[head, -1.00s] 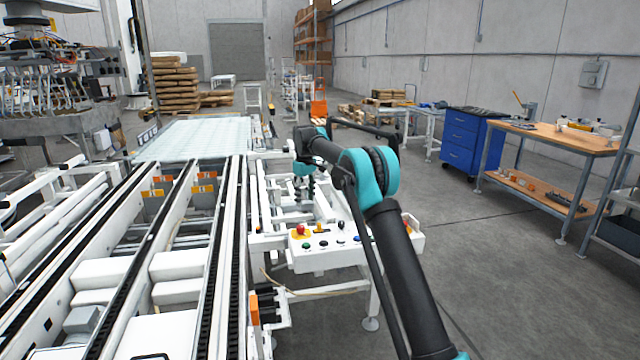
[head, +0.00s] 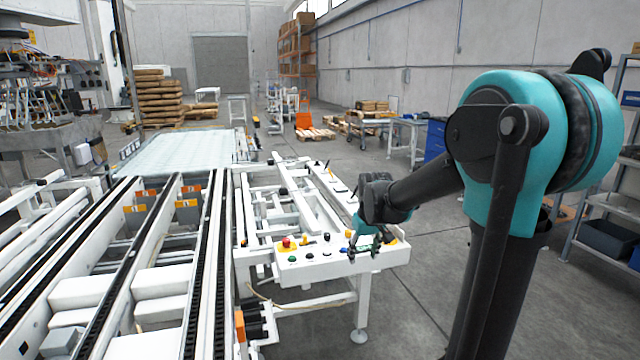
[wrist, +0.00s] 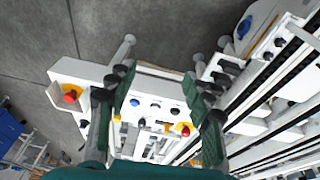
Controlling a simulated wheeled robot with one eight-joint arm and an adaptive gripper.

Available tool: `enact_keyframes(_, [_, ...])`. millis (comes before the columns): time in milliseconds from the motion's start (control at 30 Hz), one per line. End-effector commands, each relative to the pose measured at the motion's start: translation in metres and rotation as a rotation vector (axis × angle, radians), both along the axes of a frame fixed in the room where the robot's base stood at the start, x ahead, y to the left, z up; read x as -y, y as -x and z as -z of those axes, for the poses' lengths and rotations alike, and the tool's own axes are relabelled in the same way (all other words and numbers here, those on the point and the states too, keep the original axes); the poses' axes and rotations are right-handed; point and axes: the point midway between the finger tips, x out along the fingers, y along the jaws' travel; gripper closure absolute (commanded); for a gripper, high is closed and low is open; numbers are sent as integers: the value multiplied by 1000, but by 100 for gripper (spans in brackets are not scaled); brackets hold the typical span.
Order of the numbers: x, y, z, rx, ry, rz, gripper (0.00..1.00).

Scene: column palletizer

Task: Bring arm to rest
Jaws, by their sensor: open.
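My gripper (head: 364,246) is open and empty in the head view, in front of and above the right end of the white control panel (head: 312,262). My teal and black arm fills the right side of that view, bent at a high elbow. In the wrist view my gripper (wrist: 158,102) shows its two dark fingers spread apart, with the control panel (wrist: 150,88) between and beyond them. The panel carries a red button on yellow (head: 287,242), a green button and several others. Whether a fingertip touches the panel cannot be told.
White conveyor rails (head: 205,265) run along the left and centre. A blue cabinet (head: 434,140) is partly hidden behind my arm, and a grey shelf (head: 597,200) stands at the far right. Open concrete floor (head: 410,300) lies right of the panel.

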Motion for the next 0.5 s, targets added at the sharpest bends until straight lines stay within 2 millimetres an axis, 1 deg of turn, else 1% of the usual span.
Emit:
enact_keyframes(33, [10, 25, 8, 11, -6, 30, 49])
enact_keyframes(67, [15, 38, 13, 17, -10, 48, 49])
enact_keyframes(100, [21, 55, 19, 26, -15, 73, 49])
enact_keyframes(167, [29, 82, 30, 40, -22, 108, 49])
enact_keyframes(200, [35, 100, 38, 48, -27, 133, 49])
enact_keyframes(267, [42, 126, 50, 62, -35, 169, 49])
enact_keyframes(300, [46, 143, 58, 71, -40, 190, 49])
enact_keyframes(400, [54, 179, 77, 89, -50, 238, 49])
enact_keyframes(500, [58, 204, 91, 102, -58, 273, 49])
